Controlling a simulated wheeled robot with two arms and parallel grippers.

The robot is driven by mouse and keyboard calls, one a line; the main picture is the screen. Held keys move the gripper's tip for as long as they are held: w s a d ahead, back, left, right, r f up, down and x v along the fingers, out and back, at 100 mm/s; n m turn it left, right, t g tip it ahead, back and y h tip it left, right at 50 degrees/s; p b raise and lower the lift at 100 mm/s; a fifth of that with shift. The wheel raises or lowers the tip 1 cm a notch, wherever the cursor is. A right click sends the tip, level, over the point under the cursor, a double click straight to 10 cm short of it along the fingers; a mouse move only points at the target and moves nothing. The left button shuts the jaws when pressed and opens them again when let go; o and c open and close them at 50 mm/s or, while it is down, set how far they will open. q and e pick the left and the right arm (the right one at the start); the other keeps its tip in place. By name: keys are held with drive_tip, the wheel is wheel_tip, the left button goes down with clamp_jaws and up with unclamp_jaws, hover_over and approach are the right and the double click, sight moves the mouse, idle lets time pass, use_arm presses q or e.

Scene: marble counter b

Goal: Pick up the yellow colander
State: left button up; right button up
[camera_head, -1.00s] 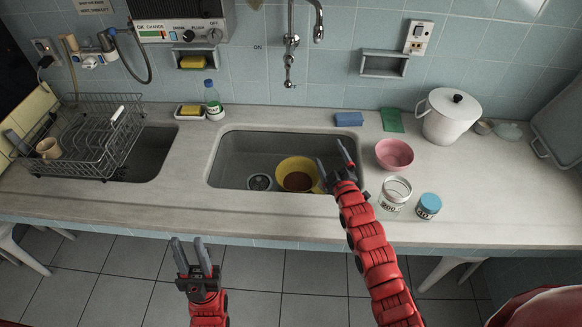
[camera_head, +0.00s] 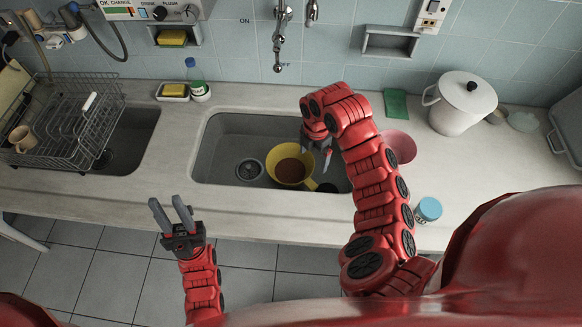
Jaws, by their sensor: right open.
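The yellow colander (camera_head: 279,160) sits in the middle sink, near its front right part, with something brownish showing inside it. My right gripper (camera_head: 318,160) points down over the sink at the colander's right rim. Its jaws are open, and I cannot tell whether a finger touches the rim. My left gripper (camera_head: 171,212) is open and empty in front of the counter, over the floor, well apart from the colander.
The sink (camera_head: 222,150) has a drain (camera_head: 249,169) left of the colander. A pink bowl (camera_head: 402,146), partly behind my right arm, a blue-lidded jar (camera_head: 428,209) and a white pot (camera_head: 461,103) stand right. A dish rack (camera_head: 75,125) stands left. A faucet (camera_head: 281,40) is behind.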

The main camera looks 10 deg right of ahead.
drive_tip(key=b, duration=0.4)
hover_over(310, 184)
wheel_tip(310, 184, down, 9)
drive_tip(key=shift+s+f, duration=0.1)
drive_tip(key=shift+a+f+p, duration=0.1)
drive_tip(key=shift+f+p, duration=0.15)
drive_tip(key=shift+p, duration=0.4)
drive_tip(key=shift+f, duration=0.5)
drive_tip(key=shift+f+p, duration=0.4)
drive_tip(key=shift+p, duration=0.1)
wheel_tip(310, 184, down, 3)
drive_tip(key=shift+r+p, duration=0.2)
drive_tip(key=shift+p, duration=0.5)
drive_tip(key=shift+f, duration=0.95)
clamp_jaws()
